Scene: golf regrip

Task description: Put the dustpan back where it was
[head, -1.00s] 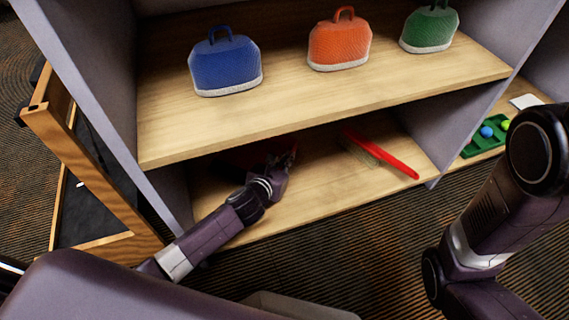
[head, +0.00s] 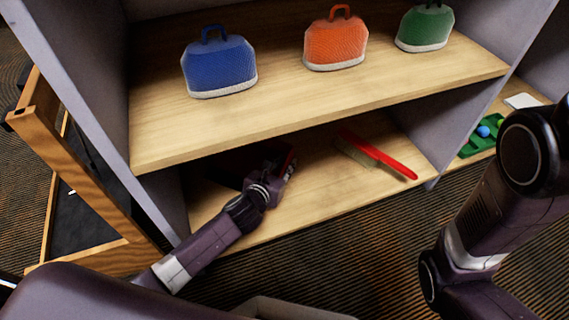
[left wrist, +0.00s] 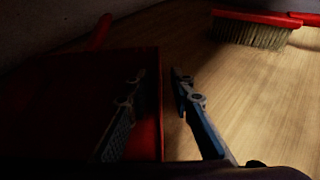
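The red dustpan (left wrist: 70,85) lies in deep shade on the lower shelf, filling the left of the left wrist view. A red bar, apparently its handle, rises at its far side. In the head view the dustpan (head: 232,167) is mostly hidden by the upper shelf, shadow and my left arm. My left gripper (left wrist: 160,75) is open. Its fingers stand on either side of the pan's right edge, one over the pan and one outside, with gaps visible. In the head view the left gripper (head: 286,168) reaches onto the lower shelf. My right gripper is out of view.
A red brush (head: 378,156) lies on the lower shelf (head: 322,190), right of my left gripper. Blue (head: 220,70), orange (head: 335,45) and green (head: 424,30) bags stand on the upper shelf (head: 290,95). A divider bounds the lower shelf on the right.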

